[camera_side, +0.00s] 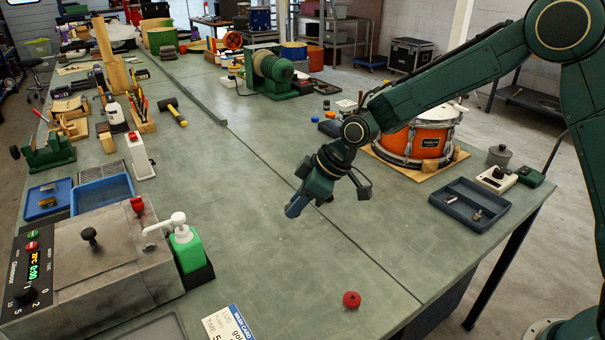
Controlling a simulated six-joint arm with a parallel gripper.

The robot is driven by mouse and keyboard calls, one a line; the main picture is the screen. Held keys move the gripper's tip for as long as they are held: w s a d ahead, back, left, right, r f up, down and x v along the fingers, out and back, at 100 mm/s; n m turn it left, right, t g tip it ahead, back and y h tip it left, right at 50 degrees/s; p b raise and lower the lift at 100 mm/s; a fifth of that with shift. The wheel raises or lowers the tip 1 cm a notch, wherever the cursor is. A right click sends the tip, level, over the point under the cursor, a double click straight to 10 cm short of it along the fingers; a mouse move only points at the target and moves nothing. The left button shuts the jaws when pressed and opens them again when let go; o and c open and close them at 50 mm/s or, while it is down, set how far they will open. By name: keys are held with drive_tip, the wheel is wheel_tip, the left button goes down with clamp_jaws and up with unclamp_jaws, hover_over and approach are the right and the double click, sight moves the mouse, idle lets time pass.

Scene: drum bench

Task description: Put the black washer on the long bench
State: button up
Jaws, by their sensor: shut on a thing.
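The long bench (255,290) is a wide grey-green worktop that runs from the front to the back of the side view. My gripper (296,207) hangs over the middle of the bench, pointing down and to the left, with blue-grey tips. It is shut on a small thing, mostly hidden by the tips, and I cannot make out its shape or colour. The tips appear to be a little above the bench top, but the gap is hard to judge. I cannot pick out a black washer for certain anywhere in the view.
A red knob (351,299) lies on the bench in front. A dark tray (455,213) with small parts and an orange drum (419,144) are at the right. A metal control box (100,262) and a green pump bottle (187,250) stand at the left. The bench around my gripper is clear.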

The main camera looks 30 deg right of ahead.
sight(290, 251)
drive_tip(key=shift+f, duration=5.75)
drive_tip(key=shift+f, duration=0.15)
drive_tip(key=o, duration=0.9)
drive_tip(key=shift+o, duration=0.2)
drive_tip(key=v, duration=1.2)
drive_tip(key=shift+r, duration=0.25)
